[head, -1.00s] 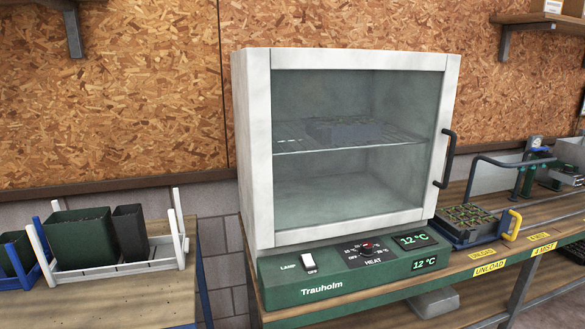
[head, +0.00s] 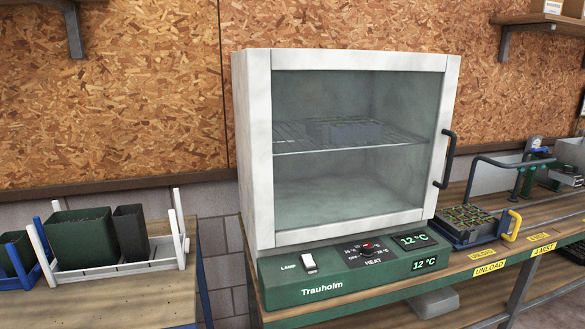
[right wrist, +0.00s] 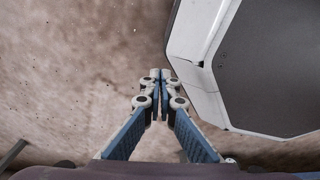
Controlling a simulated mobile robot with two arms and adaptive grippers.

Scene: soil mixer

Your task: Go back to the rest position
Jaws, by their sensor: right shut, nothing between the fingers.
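My right gripper (right wrist: 160,82) shows in the right wrist view, with its two fingertips together and nothing between them. It hangs over a bare, speckled brown floor. Neither gripper is in the head view, and my left gripper is not seen at all. In the head view a white Trauholm cabinet (head: 257,150) stands on the bench with its glass door closed. A grey tray (head: 345,130) sits on the wire shelf inside, dim behind the glass. The heat knob (head: 367,246) and lamp switch (head: 309,263) are on the green base, and its displays read 12 °C.
A white rack (head: 110,268) with dark green pots (head: 85,237) stands on the left table. A seedling tray (head: 466,219) sits on the bench right of the cabinet, near yellow UNLOAD labels. A white-edged dark object (right wrist: 210,50) is right of my right gripper.

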